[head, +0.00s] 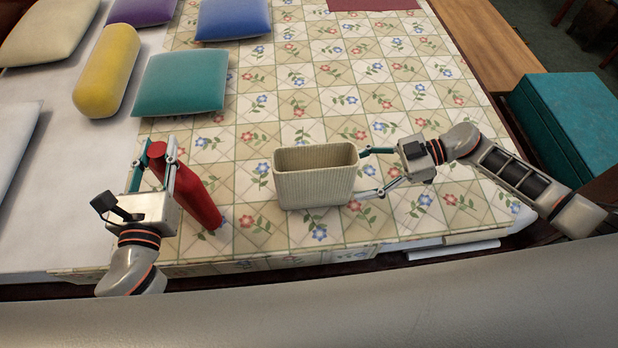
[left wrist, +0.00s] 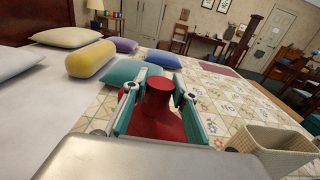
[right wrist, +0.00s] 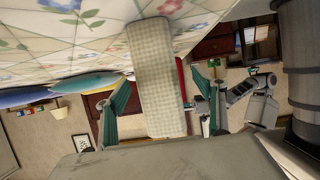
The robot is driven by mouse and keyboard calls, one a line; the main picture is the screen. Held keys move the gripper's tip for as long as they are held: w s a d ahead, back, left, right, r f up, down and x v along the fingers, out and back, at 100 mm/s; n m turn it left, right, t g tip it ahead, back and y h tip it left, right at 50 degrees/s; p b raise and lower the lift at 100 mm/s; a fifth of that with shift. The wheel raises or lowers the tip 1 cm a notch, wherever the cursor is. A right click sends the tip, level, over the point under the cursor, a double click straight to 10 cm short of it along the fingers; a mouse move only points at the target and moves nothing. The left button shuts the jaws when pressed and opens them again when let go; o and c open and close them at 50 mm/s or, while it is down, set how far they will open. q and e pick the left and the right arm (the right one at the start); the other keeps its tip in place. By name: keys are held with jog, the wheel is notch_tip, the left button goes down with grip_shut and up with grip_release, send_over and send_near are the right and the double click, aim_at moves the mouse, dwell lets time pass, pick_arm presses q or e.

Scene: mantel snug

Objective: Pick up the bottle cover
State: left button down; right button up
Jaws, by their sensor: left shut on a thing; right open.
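The bottle cover appears to be the beige ribbed, open-topped sleeve (head: 315,190), upright on the quilted bedspread and empty as far as I can see. My right gripper (head: 360,174) is open at its right end, one finger toward the far side and one toward the near side. In the right wrist view the cover (right wrist: 155,75) stands between the spread fingers; I cannot tell if they touch it. My left gripper (head: 158,150) is shut on a red bottle (head: 198,200), which leans in the head view. The bottle's neck and shoulders (left wrist: 158,108) show between the fingers in the left wrist view.
A teal cushion (head: 182,82), a yellow bolster (head: 106,70), and blue (head: 233,18) and purple (head: 142,10) cushions lie behind the left gripper. A teal box (head: 575,120) stands right of the bed. The patterned bedspread (head: 400,100) behind the cover is clear.

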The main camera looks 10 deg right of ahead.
aim_at(337, 178)
jog(key=shift+w+r+x, duration=0.1)
jog(key=shift+w+x, duration=0.05)
jog(key=shift+x, duration=1.3)
jog(key=shift+w+r+x, duration=0.15)
jog(key=shift+x, duration=1.3)
jog(key=shift+a, duration=0.1)
jog(key=c, duration=1.2)
